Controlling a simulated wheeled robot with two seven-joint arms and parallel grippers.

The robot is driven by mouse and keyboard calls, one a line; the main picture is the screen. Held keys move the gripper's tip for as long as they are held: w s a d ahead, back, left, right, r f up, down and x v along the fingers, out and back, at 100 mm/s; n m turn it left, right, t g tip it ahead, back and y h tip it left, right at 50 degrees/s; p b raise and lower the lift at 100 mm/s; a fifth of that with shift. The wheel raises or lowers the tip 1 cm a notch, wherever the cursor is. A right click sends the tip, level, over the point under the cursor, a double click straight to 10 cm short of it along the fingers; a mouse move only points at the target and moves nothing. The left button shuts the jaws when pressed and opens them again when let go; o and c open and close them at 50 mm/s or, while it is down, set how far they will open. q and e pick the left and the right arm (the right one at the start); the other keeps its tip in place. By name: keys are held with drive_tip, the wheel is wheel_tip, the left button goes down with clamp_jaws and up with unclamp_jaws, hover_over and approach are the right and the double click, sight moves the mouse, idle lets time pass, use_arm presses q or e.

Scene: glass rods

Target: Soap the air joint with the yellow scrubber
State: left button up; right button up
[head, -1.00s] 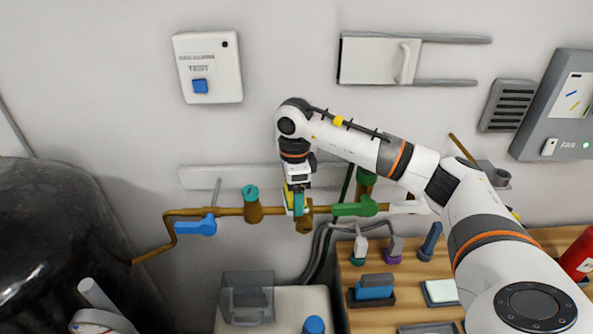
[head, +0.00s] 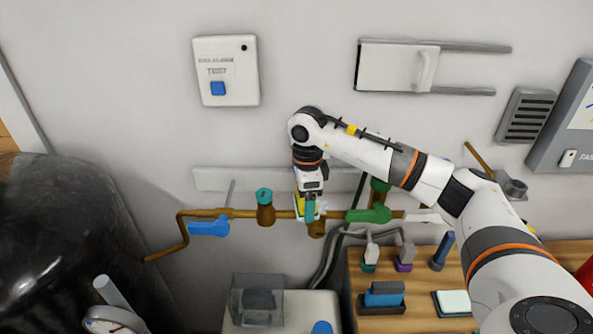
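A brown pipe (head: 240,213) runs along the wall, with a brown fitting (head: 317,230) that appears to be the air joint. My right gripper (head: 309,210) points down at this joint and covers much of it. A yellow edge, apparently the yellow scrubber (head: 299,206), shows at the gripper's left side against the pipe. The gripper seems shut on it, though the fingers hide most of the scrubber. A small pale patch (head: 322,209) lies just right of the fingers; it looks like foam. My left gripper is not in view.
A green valve (head: 370,214) sits right of the joint, a blue lever (head: 208,228) and teal-capped fitting (head: 264,209) left. Below are a wooden bench (head: 420,313) with holders, a clear box (head: 257,300) and a dark tank (head: 60,240). A white test panel (head: 226,70) hangs above.

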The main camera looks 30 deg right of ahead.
drive_tip(key=r, duration=0.1)
drive_tip(key=r+p, duration=0.2)
drive_tip(key=r, duration=0.1)
drive_tip(key=shift+s+d+r, duration=0.1)
drive_tip(key=shift+s+d, duration=0.05)
drive_tip(key=shift+d, duration=0.15)
drive_tip(key=shift+r+p, duration=0.5)
drive_tip(key=shift+r, duration=0.25)
wheel_tip(320, 180, up, 2)
drive_tip(key=shift+a+r+p, duration=0.1)
drive_tip(key=shift+a+p, duration=0.05)
drive_tip(key=shift+p, duration=0.45)
drive_tip(key=shift+r, duration=0.15)
